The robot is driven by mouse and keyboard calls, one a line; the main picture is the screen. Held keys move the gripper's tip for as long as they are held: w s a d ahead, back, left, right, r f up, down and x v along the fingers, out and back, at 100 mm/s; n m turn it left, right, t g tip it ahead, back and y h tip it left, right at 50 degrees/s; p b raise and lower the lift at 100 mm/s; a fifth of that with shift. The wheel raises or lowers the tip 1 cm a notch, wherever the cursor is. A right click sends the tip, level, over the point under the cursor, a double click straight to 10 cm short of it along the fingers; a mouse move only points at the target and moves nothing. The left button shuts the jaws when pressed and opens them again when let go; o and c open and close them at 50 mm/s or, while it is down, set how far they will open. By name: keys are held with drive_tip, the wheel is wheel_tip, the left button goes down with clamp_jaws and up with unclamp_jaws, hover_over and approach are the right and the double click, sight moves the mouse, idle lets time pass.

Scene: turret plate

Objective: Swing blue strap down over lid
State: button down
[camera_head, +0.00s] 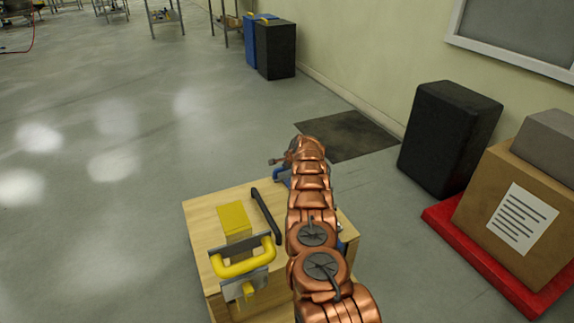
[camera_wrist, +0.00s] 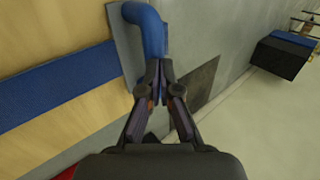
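The wooden box (camera_head: 202,222) stands in front of me, its pale lid on top. In the wrist view, a blue band (camera_wrist: 50,95) runs across the wood to a grey plate with a blue bar handle (camera_wrist: 148,28), the handle of the blue strap. My gripper (camera_wrist: 159,68) has its fingers drawn close together around this handle, hiding its lower part. In the head view, my gripper (camera_head: 283,161) is at the far side of the box, with a little blue handle (camera_head: 282,173) beneath it. My arm hides much of the box's right side.
A yellow strap (camera_head: 233,217) with a yellow handle (camera_head: 243,264) is on the near left of the box. A black bar (camera_head: 266,215) lies on top. A black case (camera_head: 448,140) and a carton (camera_head: 515,215) on a red pallet stand right. Floor at left is clear.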

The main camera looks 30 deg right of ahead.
drive_tip(key=shift+s+f, duration=0.1)
drive_tip(key=shift+f, duration=0.15)
drive_tip(key=s+r+p, duration=0.1)
drive_tip(key=s+r, duration=0.1)
drive_tip(key=r, duration=0.4)
drive_tip(key=s+r+p, duration=0.2)
drive_tip(key=s+r, duration=0.1)
drive_tip(key=r, duration=0.4)
drive_tip(key=shift+s+a, duration=0.25)
drive_tip(key=shift+a, duration=0.1)
drive_tip(key=shift+r, duration=0.1)
